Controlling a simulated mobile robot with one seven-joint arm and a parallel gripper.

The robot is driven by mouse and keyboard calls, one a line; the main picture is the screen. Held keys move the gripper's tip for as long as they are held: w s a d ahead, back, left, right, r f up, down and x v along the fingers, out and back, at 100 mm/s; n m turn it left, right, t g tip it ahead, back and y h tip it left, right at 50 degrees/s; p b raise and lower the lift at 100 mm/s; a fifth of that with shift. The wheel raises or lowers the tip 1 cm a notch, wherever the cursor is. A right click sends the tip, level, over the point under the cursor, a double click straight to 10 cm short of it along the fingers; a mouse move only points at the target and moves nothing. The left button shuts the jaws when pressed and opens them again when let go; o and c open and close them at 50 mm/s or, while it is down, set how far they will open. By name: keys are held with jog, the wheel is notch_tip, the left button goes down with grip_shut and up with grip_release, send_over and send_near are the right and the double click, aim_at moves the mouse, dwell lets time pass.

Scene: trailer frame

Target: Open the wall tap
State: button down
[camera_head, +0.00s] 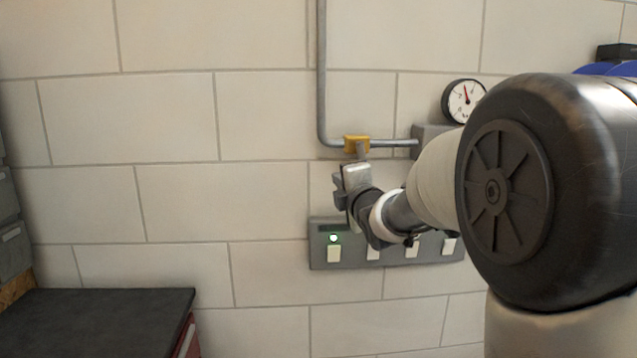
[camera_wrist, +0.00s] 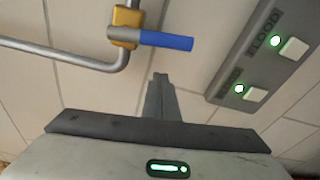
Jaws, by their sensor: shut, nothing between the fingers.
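The wall tap has a yellow body (camera_wrist: 125,25) on a grey pipe and a blue lever handle (camera_wrist: 168,41). In the wrist view the handle sticks out to the right, across the pipe. The yellow body (camera_head: 357,143) also shows in the head view, where the handle cannot be made out. My gripper (camera_wrist: 160,77) is shut and empty, its fingertips pointing toward the handle with a visible gap between them in the wrist view. In the head view my gripper (camera_head: 361,153) is just below the yellow body; its contact with the tap cannot be judged there.
The grey pipe (camera_head: 322,70) runs down the tiled wall and bends right. A round gauge (camera_head: 464,101) is to the right. A grey switch panel (camera_head: 320,255) with green lamps is below, partly behind my arm. A dark-topped bench (camera_head: 95,315) stands at lower left.

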jog(key=d, duration=0.2)
jog(key=d+p, duration=0.1)
jog(key=d, duration=0.1)
jog(key=shift+s+r, duration=0.15)
jog(key=shift+r, duration=0.1)
jog(key=shift+a, duration=0.1)
